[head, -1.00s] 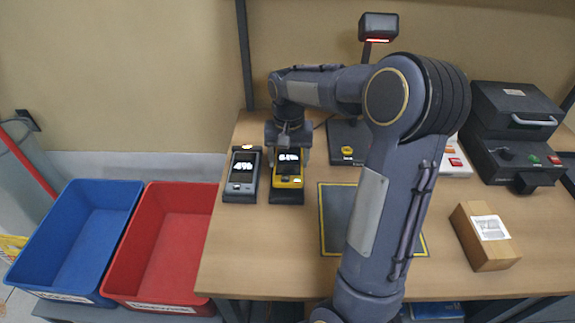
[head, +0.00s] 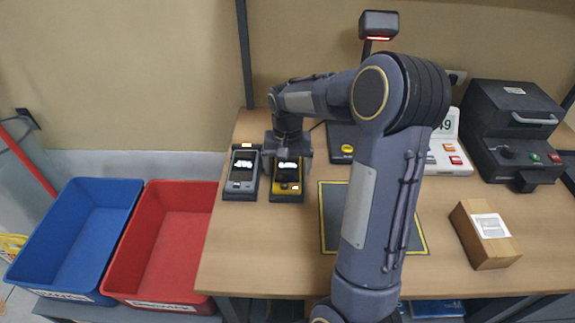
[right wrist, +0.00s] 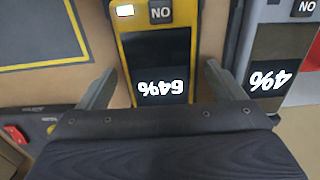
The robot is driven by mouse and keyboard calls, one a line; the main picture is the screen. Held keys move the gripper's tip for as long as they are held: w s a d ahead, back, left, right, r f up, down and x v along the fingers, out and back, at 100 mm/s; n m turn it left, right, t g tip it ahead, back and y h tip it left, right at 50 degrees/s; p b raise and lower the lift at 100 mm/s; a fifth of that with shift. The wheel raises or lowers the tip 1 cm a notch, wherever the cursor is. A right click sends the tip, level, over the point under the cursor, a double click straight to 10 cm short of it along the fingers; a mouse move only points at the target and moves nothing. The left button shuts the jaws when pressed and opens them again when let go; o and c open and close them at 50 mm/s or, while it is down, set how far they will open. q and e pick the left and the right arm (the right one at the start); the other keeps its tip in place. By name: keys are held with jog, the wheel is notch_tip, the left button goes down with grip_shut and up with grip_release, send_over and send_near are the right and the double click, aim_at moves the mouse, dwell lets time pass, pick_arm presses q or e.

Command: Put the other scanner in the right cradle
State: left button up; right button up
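The yellow scanner (head: 287,184) sits in the right cradle (head: 286,197) on the bench; its screen faces up. In the right wrist view the yellow scanner (right wrist: 160,50) lies between my right fingers, with a gap on both sides. My right gripper (head: 290,156) is open over its far end and not gripping it. The grey scanner (head: 242,177) sits in the left cradle (head: 240,196), just left of it. The grey scanner also shows in the right wrist view (right wrist: 272,65), reading 4%; the yellow one reads 64%. My left gripper is out of view.
A yellow-edged dark mat (head: 331,222) lies right of the cradles. A stand scanner (head: 378,24) rises behind. A cardboard box (head: 484,235), scale (head: 444,158) and dark printer-like machine (head: 512,130) stand right. Blue (head: 62,287) and red (head: 160,298) bins are left.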

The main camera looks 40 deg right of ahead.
aim_at(287, 169)
notch_tip(287, 169, up, 12)
jog(key=s+a+f+n+t+y, duration=0.1)
jog(key=s+a+n+t+y, duration=0.1)
jog(key=s+a, duration=0.6)
jog(key=s+a+f+n+t+y, duration=0.1)
jog(key=s+a+f+n+t, duration=0.1)
jog(key=s+a, duration=0.6)
jog(key=s+n+t, duration=0.1)
jog(key=s+n, duration=0.1)
jog(key=s, duration=0.3)
jog(key=shift+a+f+t+y+p, duration=0.15)
jog(key=shift+a+t+y+p, duration=0.15)
jog(key=shift+a+y+p, duration=0.1)
